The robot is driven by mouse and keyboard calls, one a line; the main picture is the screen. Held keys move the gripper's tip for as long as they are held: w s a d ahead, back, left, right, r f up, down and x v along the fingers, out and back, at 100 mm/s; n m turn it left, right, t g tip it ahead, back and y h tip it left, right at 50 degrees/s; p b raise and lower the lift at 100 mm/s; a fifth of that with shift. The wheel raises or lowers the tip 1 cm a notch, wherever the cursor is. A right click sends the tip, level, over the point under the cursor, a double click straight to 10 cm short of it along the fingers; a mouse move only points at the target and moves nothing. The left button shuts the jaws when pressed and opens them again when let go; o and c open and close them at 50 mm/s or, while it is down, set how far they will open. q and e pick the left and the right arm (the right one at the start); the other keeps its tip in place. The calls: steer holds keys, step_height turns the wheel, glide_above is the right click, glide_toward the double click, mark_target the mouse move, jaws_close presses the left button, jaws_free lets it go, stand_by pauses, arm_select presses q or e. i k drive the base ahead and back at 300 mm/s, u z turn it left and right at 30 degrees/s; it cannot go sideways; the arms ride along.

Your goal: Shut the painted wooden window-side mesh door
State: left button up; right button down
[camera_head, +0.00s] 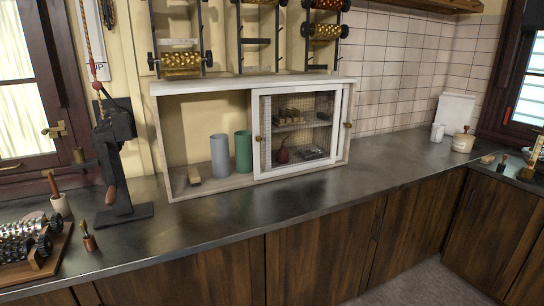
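A low, white-painted wooden cabinet (205,86) stands on the metal counter against the wall. A white-framed mesh door (297,131) covers its right part, with a small brass knob on the left stile and another knob near the right end. The left part of the cabinet is uncovered. Behind the mesh are a shelf with brown pieces and a dark red rounded object. Whether a second door overlaps the first I cannot tell. Neither gripper is in view.
A black stand (122,215) with a handle is left of the cabinet. Rollers (22,246) lie at the front left. The counter (270,205) before the cabinet is clear. Windows are at both sides.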

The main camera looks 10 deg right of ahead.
mark_target(256, 93)
steer(key=u, duration=0.05)
steer(key=k, duration=0.6)
steer(key=z, duration=1.15)
steer(key=i, duration=1.25)
steer(key=u, duration=0.35)
steer(key=i, duration=1)
steer(key=u, duration=0.95)
